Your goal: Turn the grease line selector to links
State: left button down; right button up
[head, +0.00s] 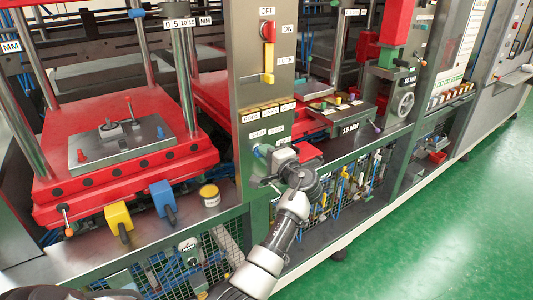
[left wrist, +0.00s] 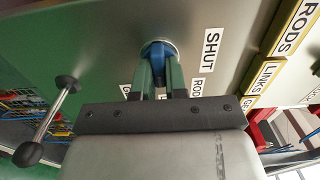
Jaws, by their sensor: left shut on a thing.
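The grease line selector is a blue knob on a round base (left wrist: 158,48) on the grey panel in the left wrist view. The labels SHUT (left wrist: 210,50) and RODS (left wrist: 196,88) stand near it; another label beside it is mostly hidden by a finger. My left gripper (left wrist: 159,72) has its two green fingers closed on the knob from both sides. In the head view the left gripper (head: 268,153) is against the upright grey panel, and the blue knob (head: 259,150) shows only in part. My right gripper is in neither view.
Yellow-edged plates with RODS (left wrist: 292,28) and LINKS (left wrist: 265,77) are on the panel. A lever with a black ball (left wrist: 29,153) stands out beside the gripper. Green floor (head: 440,210) is clear at right.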

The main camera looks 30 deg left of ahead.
pick_arm(q)
jog(key=shift+r, duration=0.15)
jog(key=c, duration=1.2)
grip_release()
jog(key=shift+w, duration=0.1)
jog(key=shift+o, duration=0.2)
jog(key=b+v, duration=0.3)
jog(key=v, duration=0.7)
jog(key=shift+s+d, duration=0.2)
jog(key=shift+d, duration=0.15)
